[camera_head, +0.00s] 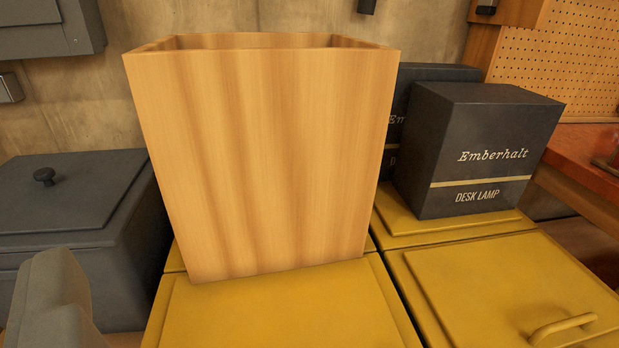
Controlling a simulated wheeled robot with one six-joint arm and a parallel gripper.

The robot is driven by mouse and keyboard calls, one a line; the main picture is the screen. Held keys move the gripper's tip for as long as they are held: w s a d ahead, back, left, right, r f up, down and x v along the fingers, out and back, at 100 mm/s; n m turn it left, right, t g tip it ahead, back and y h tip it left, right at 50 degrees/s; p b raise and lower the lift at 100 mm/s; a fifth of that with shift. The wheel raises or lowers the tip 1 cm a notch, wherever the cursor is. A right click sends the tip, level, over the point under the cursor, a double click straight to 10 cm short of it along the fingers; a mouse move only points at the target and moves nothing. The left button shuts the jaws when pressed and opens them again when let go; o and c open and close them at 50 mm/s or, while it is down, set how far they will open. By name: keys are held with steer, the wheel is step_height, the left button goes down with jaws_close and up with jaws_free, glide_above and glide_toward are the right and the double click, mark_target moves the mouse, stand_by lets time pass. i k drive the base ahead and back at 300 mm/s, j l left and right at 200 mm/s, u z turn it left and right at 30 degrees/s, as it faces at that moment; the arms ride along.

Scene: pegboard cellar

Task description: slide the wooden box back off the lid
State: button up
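A tall, open-topped wooden box (262,160) stands upright in the middle of the view. Its base covers the back part of a yellow lid (285,312) on the left yellow chest, and the front of that lid is bare. The box hides the rest of the lid, including where its base ends at the back. A grey rounded part (55,300) at the lower left looks like one finger of my gripper. It is apart from the box, to its lower left. No second finger shows, so the opening cannot be judged.
Right of the box, a dark desk lamp carton (470,155) stands on the back of a second yellow chest (510,285) with a handle. Another dark carton (425,75) is behind it. A dark grey lidded chest (75,215) stands at left. A concrete wall (265,18) is behind.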

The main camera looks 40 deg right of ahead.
mark_target(266, 149)
steer(key=k+l, duration=0.2)
steer(key=l, duration=0.2)
steer(key=k+l, duration=0.25)
steer(key=l, duration=0.15)
steer(key=k+l, duration=0.2)
steer(key=l, duration=0.2)
steer(key=k+l, duration=0.2)
steer(key=l, duration=0.2)
steer(key=u, duration=0.05)
